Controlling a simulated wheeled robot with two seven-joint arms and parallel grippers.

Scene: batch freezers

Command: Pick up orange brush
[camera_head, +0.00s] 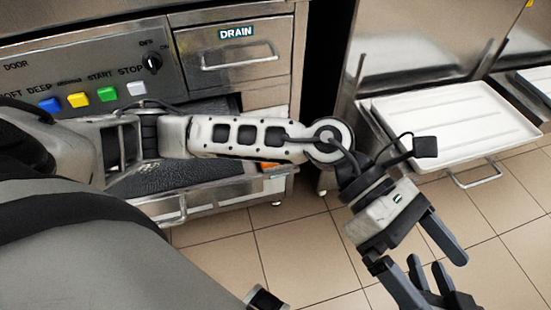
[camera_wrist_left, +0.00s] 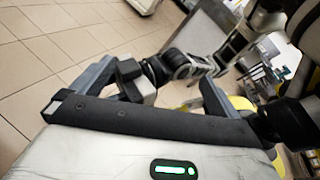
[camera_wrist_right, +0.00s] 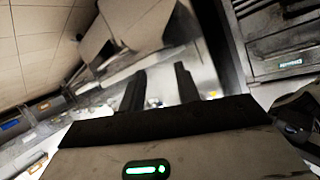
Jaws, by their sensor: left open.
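A small orange patch (camera_head: 268,165) shows below the forearm of my left arm, at the edge of the open steel drawer. It may be part of the orange brush; most of it is hidden. My left gripper (camera_head: 444,285) hangs over the floor at the lower right, wide open and empty, well right of the patch. In the left wrist view its jaws (camera_wrist_left: 150,90) are spread apart. The dark fingers of my right gripper (camera_head: 428,270) show close to the left one's jaws. In the right wrist view its fingers (camera_wrist_right: 160,80) stand apart with nothing between them.
A freezer control panel (camera_head: 95,70) with coloured buttons and a knob is at upper left, beside a "DRAIN" drawer (camera_head: 235,52). An open drawer or tray (camera_head: 220,200) juts out below. A white tray (camera_head: 450,120) stands at right. The tiled floor (camera_head: 285,260) is clear.

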